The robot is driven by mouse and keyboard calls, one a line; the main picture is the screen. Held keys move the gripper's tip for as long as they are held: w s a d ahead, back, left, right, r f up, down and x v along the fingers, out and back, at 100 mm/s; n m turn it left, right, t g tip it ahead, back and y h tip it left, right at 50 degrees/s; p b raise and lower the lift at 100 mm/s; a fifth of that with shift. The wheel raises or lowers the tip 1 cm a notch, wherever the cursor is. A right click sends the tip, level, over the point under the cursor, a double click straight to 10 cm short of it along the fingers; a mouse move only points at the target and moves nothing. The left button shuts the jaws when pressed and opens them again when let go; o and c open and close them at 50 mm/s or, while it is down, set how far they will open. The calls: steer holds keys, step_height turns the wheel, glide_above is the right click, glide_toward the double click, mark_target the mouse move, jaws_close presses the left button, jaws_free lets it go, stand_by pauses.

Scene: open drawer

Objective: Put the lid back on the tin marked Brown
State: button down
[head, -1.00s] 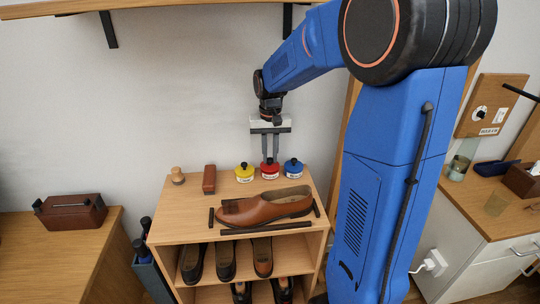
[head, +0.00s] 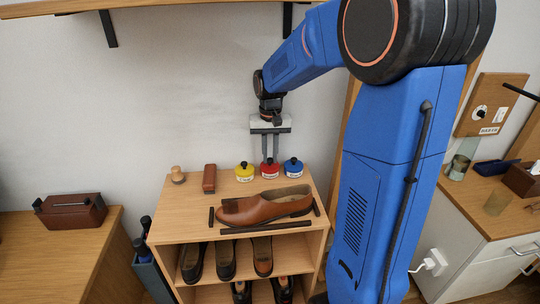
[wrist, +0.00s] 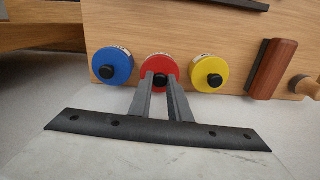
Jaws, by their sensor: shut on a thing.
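Three round tins stand in a row at the back of the shoe rack top: a yellow one (head: 244,174), a red one (head: 270,172) and a blue one (head: 292,170). Each has a black knob on top and a pale label; the label writing is too small to read. In the wrist view the blue tin (wrist: 112,65), red tin (wrist: 158,66) and yellow tin (wrist: 209,73) all appear from above. My gripper (head: 270,160) points down over the red tin, its fingers shut on the black knob (wrist: 160,80). The fingertips partly hide the knob.
A brown shoe (head: 265,207) lies in front of the tins between black strips. A red-brown brush (head: 209,178) and a wooden knobbed piece (head: 178,175) stand left of the tins. Several shoes fill the shelves below. The wall is close behind the tins.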

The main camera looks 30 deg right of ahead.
steer(key=c, duration=1.1)
jaws_free()
steer(key=shift+r, duration=3.5)
jaws_close()
steer(key=shift+f, duration=2.85)
